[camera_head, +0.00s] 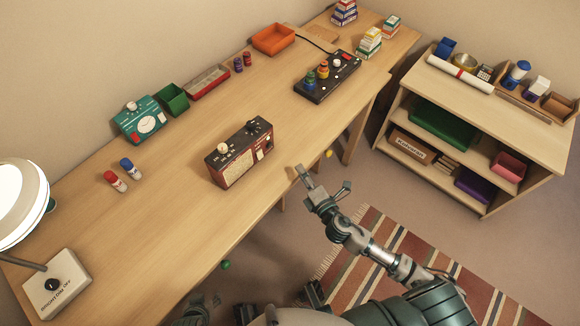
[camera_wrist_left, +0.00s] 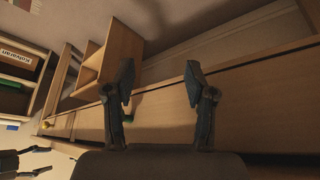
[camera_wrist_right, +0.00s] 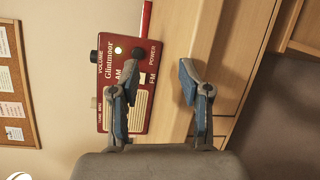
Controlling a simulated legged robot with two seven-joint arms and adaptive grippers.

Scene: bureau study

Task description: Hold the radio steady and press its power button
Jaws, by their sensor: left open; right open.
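The radio (camera_head: 240,155) is a dark red box with a pale speaker grille, upright on the desk near its front edge. In the right wrist view its red face (camera_wrist_right: 112,48) shows turned sideways. A dark round control (camera_wrist_right: 137,52) sits beside the POWER label; I cannot tell if it is pressed. My right gripper (camera_head: 323,180) is open and empty, right of the radio and beyond the desk edge; in its wrist view a finger (camera_wrist_right: 155,85) overlaps the radio's face. My left gripper (camera_wrist_left: 158,82) is open and empty, facing the desk's wooden front, low and away from the radio.
The desk (camera_head: 165,215) has free room around the radio. A teal device (camera_head: 138,122), red and blue bottles (camera_head: 115,181) and a black control panel (camera_head: 327,78) stand apart from it. A lamp (camera_head: 55,285) stands front left. A shelf (camera_head: 480,125) is at right.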

